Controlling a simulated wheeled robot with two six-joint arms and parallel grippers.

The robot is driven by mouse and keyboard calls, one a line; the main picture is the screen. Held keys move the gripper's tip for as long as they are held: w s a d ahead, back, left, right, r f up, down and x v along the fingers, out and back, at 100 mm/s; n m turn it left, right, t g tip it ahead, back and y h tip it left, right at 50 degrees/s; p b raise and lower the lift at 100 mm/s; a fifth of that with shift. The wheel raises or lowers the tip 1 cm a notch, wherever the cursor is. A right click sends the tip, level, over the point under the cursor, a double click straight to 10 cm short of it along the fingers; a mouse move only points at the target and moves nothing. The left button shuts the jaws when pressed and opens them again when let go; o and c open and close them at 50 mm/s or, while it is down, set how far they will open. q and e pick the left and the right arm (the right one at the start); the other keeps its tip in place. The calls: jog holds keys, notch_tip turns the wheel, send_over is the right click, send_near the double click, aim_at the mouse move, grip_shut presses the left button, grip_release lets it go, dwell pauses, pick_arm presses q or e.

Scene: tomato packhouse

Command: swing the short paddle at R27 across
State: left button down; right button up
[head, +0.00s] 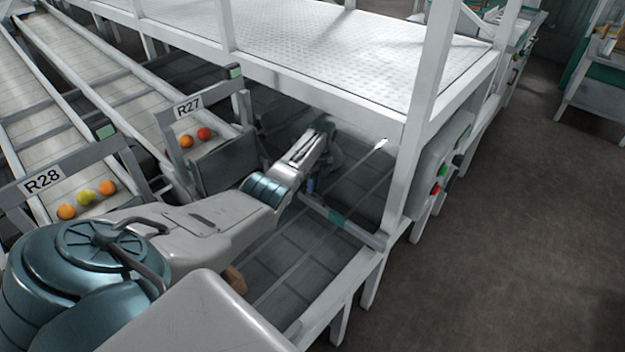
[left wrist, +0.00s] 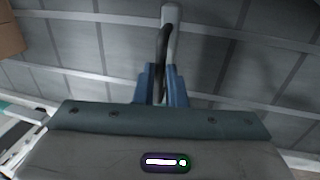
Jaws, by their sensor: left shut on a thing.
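The short paddle (head: 362,230) is a grey bar with a green band, slanting over the dark belt in the head view. Its one end is beside my left gripper (head: 311,186). In the left wrist view the blue fingers of my left gripper (left wrist: 162,88) are shut on a dark curved handle (left wrist: 162,45), with a pale rounded bar end (left wrist: 171,16) just beyond it. The gripper hides part of the handle in the head view. The R27 sign (head: 188,107) stands on a grey frame to the left. My right gripper is not in view.
Tomatoes (head: 204,134) lie at the R27 chute, and several fruits (head: 85,198) at the R28 chute (head: 43,180). A brown block (head: 235,278) is on the belt side near my arm. A white post (head: 432,90) and raised deck (head: 340,55) stand close to the gripper.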

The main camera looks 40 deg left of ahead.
pick_arm(q)
jog(key=shift+w+d+r, duration=0.1)
jog(key=shift+w+r, duration=0.05)
jog(key=shift+w, duration=0.05)
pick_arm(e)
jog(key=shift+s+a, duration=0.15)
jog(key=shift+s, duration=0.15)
pick_arm(q)
jog(key=c, duration=1.5)
grip_release()
jog(key=shift+w, duration=0.1)
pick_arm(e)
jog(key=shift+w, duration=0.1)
pick_arm(q)
jog(key=shift+r, duration=0.1)
jog(key=shift+w+r, duration=0.35)
jog(key=shift+r, duration=1.35)
jog(key=shift+w+r, duration=0.35)
jog(key=shift+r, duration=1.3)
jog(key=shift+w+r, duration=0.35)
jog(key=shift+r, duration=1.35)
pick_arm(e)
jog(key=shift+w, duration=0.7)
